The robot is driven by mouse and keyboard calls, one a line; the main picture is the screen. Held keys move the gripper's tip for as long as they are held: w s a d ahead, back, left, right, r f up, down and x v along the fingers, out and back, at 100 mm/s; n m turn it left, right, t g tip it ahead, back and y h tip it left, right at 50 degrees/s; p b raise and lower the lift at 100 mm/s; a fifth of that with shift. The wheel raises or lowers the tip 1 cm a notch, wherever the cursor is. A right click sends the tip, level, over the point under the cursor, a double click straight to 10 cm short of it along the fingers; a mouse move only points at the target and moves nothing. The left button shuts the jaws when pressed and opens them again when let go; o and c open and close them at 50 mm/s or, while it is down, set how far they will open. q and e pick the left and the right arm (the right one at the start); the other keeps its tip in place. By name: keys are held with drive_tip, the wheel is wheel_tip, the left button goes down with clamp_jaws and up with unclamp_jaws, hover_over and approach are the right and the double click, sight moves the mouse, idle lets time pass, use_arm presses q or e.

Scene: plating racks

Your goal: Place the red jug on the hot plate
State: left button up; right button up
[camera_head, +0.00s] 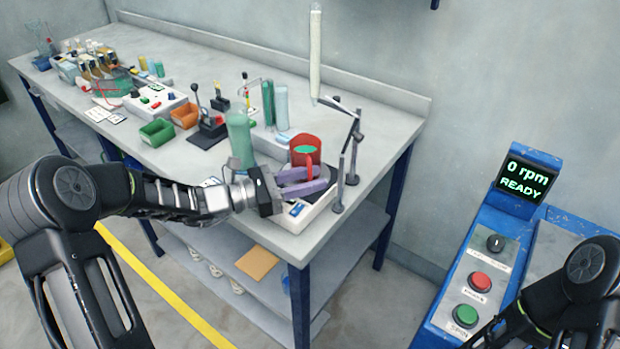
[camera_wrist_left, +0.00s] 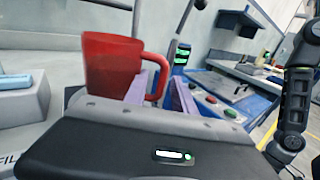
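The red jug (camera_head: 305,146) is upright over the hot plate at the near end of the bench. The white hot plate (camera_head: 297,217) has a small display on its front. My left gripper (camera_head: 318,178) has its purple fingers parted, one on each side of the jug's handle. In the left wrist view the jug (camera_wrist_left: 108,65) stands just beyond the fingers (camera_wrist_left: 160,92), with its handle between them. The jug's base is hidden, so contact with the plate does not show clearly. My right arm shows at the lower right; its gripper is out of frame.
A thin metal stand (camera_head: 352,150) rises close to the right of the jug. Orange (camera_head: 185,116) and green (camera_head: 157,132) bins are further left. A blue control panel (camera_head: 480,270) stands at right, across a gap.

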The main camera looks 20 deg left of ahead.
use_arm(q)
drive_tip(key=shift+a+r, duration=0.1)
drive_tip(key=b+v, duration=0.1)
drive_tip(key=v, duration=1)
drive_tip(key=shift+s+a, duration=0.25)
drive_tip(key=shift+a, duration=0.1)
